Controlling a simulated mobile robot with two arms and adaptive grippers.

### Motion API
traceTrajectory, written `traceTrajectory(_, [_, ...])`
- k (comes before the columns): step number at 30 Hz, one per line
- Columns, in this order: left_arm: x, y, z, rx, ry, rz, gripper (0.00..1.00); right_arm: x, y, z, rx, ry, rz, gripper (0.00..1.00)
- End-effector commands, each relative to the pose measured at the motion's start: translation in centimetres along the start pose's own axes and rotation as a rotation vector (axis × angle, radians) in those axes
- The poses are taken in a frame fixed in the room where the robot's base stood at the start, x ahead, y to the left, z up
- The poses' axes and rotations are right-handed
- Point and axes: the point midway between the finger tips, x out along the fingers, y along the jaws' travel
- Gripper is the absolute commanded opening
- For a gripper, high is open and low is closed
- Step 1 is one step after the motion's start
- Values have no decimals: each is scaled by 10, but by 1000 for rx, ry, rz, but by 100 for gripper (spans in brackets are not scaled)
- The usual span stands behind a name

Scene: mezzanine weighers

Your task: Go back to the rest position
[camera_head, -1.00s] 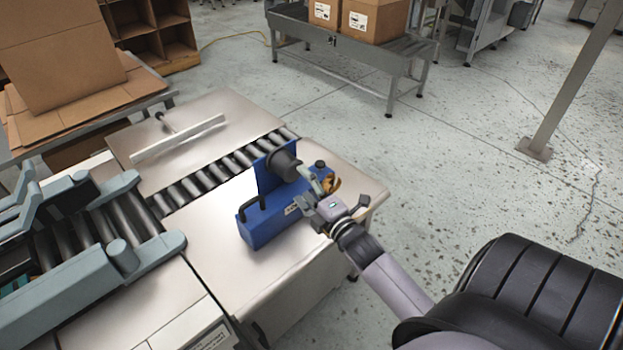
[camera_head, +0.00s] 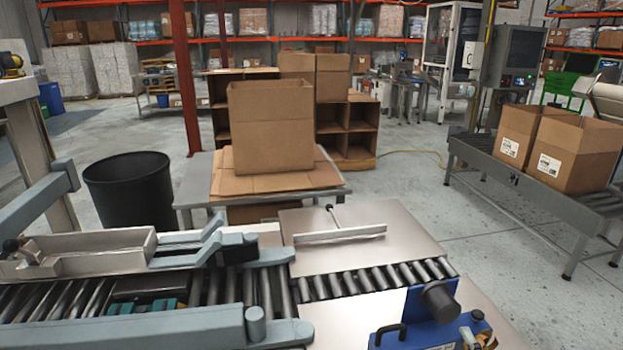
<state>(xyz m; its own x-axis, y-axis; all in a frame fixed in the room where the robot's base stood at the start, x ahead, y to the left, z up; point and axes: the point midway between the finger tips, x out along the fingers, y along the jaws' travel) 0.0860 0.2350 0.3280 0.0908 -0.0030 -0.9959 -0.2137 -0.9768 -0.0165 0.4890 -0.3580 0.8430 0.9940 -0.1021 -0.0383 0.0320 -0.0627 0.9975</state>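Neither of my grippers shows in the head view now, so their state cannot be seen. The blue machine (camera_head: 415,333) with a black handle and a dark round roll stands on the steel table at the bottom right, cut off by the lower edge of the picture. A roller conveyor (camera_head: 370,281) runs behind it across the steel table.
A grey-railed conveyor (camera_head: 190,328) fills the lower left. An open cardboard box (camera_head: 271,125) stands on a table behind, with a black bin (camera_head: 131,190) to its left. Two boxes (camera_head: 572,155) sit on a conveyor at right. Floor is clear between.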

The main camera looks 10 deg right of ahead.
Motion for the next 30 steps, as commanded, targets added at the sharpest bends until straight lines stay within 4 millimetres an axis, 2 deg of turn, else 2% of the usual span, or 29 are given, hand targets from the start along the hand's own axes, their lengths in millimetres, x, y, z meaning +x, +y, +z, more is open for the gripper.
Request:
traceTrajectory(5, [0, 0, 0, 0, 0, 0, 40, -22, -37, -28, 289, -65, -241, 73])
traceTrajectory(9, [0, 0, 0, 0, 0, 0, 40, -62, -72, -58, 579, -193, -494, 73])
traceTrajectory(13, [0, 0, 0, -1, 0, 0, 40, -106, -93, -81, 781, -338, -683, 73])
traceTrajectory(19, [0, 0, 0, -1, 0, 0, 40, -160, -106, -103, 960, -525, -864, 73])
traceTrajectory(27, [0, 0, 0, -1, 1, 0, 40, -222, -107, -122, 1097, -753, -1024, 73])
traceTrajectory(29, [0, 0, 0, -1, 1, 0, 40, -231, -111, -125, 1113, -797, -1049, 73])
traceTrajectory(30, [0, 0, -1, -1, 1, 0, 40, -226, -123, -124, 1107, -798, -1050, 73])
